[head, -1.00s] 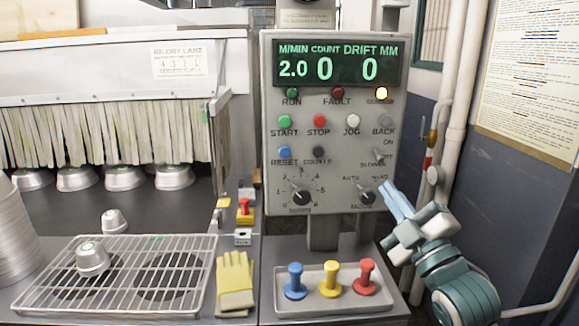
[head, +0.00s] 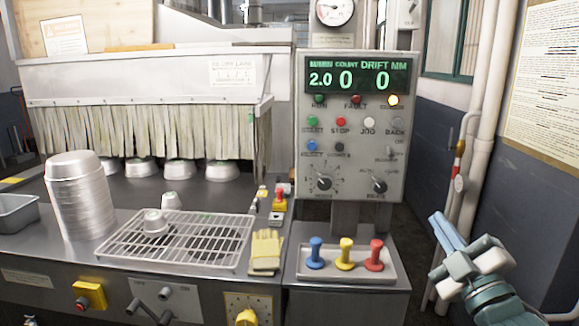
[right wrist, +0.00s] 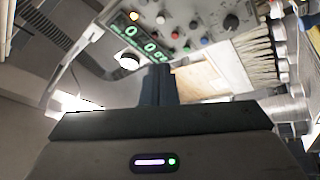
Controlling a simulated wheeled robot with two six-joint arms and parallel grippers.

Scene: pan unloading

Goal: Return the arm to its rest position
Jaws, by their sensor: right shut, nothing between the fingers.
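My right gripper (head: 452,236) is at the lower right of the head view, with light blue fingers pointing up and left. It is shut and empty. It stands to the right of the control panel (head: 350,150), apart from it and in front of the pipes and dark wall. In the right wrist view the shut fingers (right wrist: 158,85) show as a dark block in the middle, with the panel's display beyond them at the upper left. My left gripper is not in the head view.
A tray (head: 300,270) with blue, yellow and red pegs stands below the panel. A wire rack (head: 205,255) holds a small metal pan (head: 154,222). A tall pan stack (head: 80,200) stands at the left. Yellow gloves (head: 266,252) lie beside the rack. White pipes (head: 490,100) run up at the right.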

